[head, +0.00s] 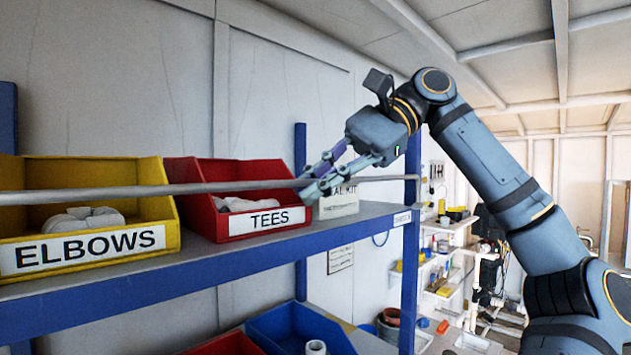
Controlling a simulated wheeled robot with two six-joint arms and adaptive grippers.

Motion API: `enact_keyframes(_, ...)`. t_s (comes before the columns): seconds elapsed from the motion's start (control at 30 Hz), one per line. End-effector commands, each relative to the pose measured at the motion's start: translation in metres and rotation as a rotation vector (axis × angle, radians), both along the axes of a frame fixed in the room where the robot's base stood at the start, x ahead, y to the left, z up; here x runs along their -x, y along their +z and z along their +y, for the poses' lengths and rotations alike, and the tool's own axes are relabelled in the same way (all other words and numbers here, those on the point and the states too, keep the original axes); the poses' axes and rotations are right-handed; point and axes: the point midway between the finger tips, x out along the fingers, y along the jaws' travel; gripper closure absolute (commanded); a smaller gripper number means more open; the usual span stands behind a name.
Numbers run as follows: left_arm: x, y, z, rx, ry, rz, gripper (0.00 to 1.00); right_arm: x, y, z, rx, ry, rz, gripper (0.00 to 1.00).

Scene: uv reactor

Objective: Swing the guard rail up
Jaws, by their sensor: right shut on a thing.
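The guard rail (120,194) is a thin grey bar in the head view. It runs level across the front of the upper blue shelf, in front of the bins, to the right post. My right gripper (308,188) is shut on the rail near its right part, just right of the red bin. The fingers hide a short length of the rail. My left gripper is not in view.
A yellow bin labelled ELBOWS (85,255), a red bin labelled TEES (180,200) and a pale labelled box (339,207) stand on the blue shelf (215,272) behind the rail. More bins (300,325) sit below. The wall above the rail is clear.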

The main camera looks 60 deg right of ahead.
Motion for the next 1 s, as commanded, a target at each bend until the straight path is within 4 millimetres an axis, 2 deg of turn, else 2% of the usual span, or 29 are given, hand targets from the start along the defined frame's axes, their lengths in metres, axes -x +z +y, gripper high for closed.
enact_keyframes(0.47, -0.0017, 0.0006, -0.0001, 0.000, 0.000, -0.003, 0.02, -0.0001, 0.0007, -0.0004, -0.005, -0.002, 0.012, 1.00)
enact_keyframes(0.5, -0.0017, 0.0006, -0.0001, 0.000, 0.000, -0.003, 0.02, -0.0001, 0.0007, -0.0004, -0.005, -0.002, 0.012, 0.91)
enact_keyframes(0.67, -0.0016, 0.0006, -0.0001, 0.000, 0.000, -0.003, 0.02, -0.0001, 0.0006, -0.0004, -0.005, -0.002, 0.012, 0.69)
enact_keyframes(1.0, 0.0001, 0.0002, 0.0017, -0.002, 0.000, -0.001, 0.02, -0.0001, 0.0002, -0.0002, -0.004, -0.001, 0.012, 0.68)
